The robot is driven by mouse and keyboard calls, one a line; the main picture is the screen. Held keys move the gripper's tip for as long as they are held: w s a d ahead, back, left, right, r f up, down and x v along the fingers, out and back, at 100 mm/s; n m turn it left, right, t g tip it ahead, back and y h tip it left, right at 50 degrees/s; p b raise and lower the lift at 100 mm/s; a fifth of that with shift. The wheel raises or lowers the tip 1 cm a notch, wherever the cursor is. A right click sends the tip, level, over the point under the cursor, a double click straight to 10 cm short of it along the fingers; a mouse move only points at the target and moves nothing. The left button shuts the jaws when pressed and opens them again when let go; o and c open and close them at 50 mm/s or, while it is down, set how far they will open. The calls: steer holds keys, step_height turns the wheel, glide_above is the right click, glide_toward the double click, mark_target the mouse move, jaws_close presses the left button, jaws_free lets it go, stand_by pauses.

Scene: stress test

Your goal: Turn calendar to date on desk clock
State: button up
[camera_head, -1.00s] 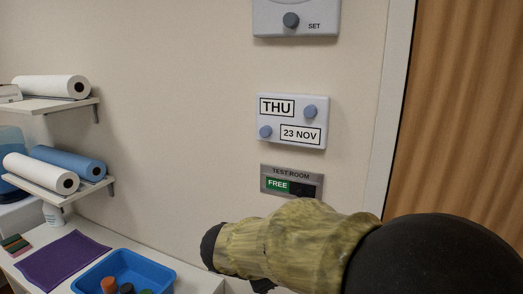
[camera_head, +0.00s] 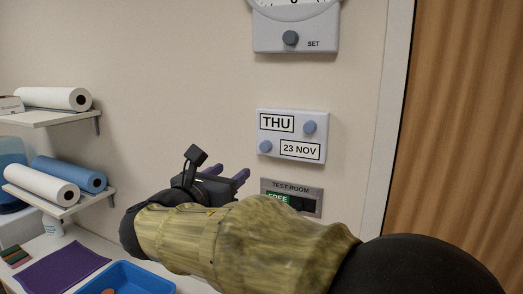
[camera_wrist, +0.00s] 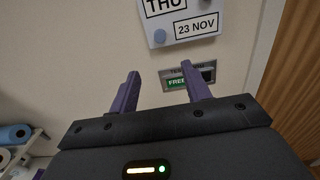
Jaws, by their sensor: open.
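The calendar (camera_head: 291,137) is a pale box on the wall reading "THU" and "23 NOV". It has one blue-grey knob (camera_head: 309,127) at upper right and another knob (camera_head: 265,146) at lower left. In the wrist view the calendar (camera_wrist: 185,33) is cut off at the top, and its lower left knob (camera_wrist: 159,36) shows. My gripper (camera_head: 243,176) is open and empty, left of and below the calendar, not touching it. Its purple fingers (camera_wrist: 163,86) point toward the wall in the wrist view. The desk clock's date is not visible in any view.
A "TEST ROOM / FREE" sign (camera_head: 312,191) is under the calendar, partly behind my arm. A dial with a SET knob (camera_head: 290,38) hangs above. A wooden door (camera_head: 460,120) is at right. Shelves with paper rolls (camera_head: 58,97) and a blue tray (camera_head: 120,276) are at left.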

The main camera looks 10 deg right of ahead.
mark_target(264, 149)
steer(key=p+x, duration=0.5)
steer(key=x, duration=1.2)
steer(key=shift+f, duration=0.1)
steer(key=shift+s, duration=0.1)
steer(key=c, duration=1)
